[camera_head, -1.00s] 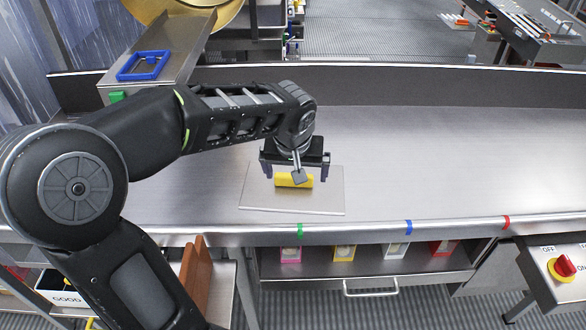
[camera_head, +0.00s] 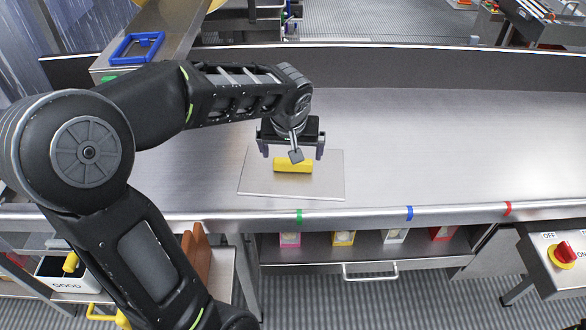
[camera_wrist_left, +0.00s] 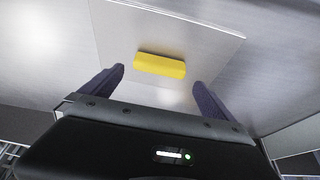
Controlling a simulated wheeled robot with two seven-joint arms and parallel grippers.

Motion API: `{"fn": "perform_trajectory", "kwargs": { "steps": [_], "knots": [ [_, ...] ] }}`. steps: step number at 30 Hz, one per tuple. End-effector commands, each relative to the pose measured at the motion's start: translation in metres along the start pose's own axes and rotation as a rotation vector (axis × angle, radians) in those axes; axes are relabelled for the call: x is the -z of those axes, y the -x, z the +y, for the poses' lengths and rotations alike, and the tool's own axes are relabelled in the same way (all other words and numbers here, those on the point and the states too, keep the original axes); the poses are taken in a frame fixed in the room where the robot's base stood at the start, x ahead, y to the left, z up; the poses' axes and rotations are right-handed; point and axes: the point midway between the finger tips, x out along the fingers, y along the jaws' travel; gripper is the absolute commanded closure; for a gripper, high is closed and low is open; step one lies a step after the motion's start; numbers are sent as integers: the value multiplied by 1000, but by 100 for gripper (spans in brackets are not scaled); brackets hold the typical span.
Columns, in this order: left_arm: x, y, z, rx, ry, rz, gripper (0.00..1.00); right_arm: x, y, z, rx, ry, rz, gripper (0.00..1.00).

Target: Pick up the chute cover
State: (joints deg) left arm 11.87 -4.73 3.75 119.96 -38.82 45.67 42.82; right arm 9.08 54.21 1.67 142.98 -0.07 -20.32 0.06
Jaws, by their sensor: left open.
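The chute cover (camera_head: 255,183) is a flat, thin metal plate lying on the steel table, with a yellow block handle (camera_head: 293,166) on top. My left gripper (camera_head: 291,152) is open and empty just above and behind the handle, pointing down. In the left wrist view the yellow handle (camera_wrist_left: 160,66) lies beyond and between the two dark fingertips (camera_wrist_left: 159,75), apart from both. The plate (camera_wrist_left: 215,45) spreads around it. My right gripper is not in view.
The steel table (camera_head: 450,140) is clear to the right of the plate. A metal chute (camera_head: 165,45) with a blue frame (camera_head: 137,47) stands at the back left. Small coloured boxes (camera_head: 343,238) sit on a shelf below the table's front edge. A red switch (camera_head: 565,254) is at the right.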

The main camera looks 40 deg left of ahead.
Motion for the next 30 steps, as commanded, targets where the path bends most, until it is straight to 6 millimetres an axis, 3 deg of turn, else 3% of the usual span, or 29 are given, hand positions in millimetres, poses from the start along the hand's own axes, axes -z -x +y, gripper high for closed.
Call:
{"fn": "perform_trajectory", "kwargs": {
  "steps": [5, 16, 30],
  "knots": [
    [0, -4, 0, 0, 0, -1, 0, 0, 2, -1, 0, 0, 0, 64],
    [0, -50, 0, 1, 1, -1, 0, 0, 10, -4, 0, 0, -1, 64],
    [1, -52, 1, 0, 1, 0, 0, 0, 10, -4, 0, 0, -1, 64]
  ]
}}
